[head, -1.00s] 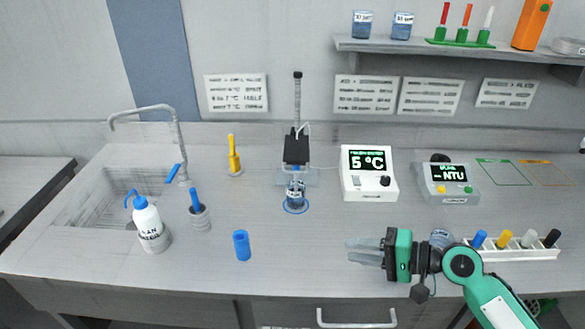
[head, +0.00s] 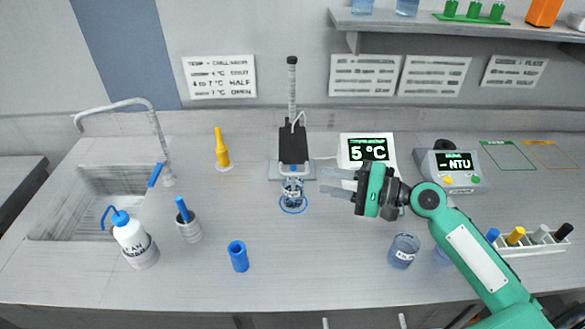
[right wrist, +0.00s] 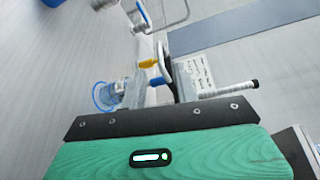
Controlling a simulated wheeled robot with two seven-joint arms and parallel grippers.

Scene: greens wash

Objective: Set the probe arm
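The probe stand has an upright grey post (head: 292,85) with a black cap and a black block (head: 293,145) on it. A thin cable loops at the block. Below it a small clear beaker (head: 292,190) stands in a blue ring mark (head: 293,209); the probe tip is hard to make out there. The stand's post (right wrist: 238,88) also shows in the right wrist view. My right gripper (head: 335,183) is open and empty, just right of the stand, its fingers pointing left towards it. My left gripper is out of view.
A white meter (head: 366,150) reading 5 °C is behind my right gripper. A grey NTU meter (head: 450,170) stands right. A beaker (head: 403,250) and a blue cylinder (head: 238,256) stand in front. A wall note (head: 219,77) lists temperatures with "half" and "open". The middle front is clear.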

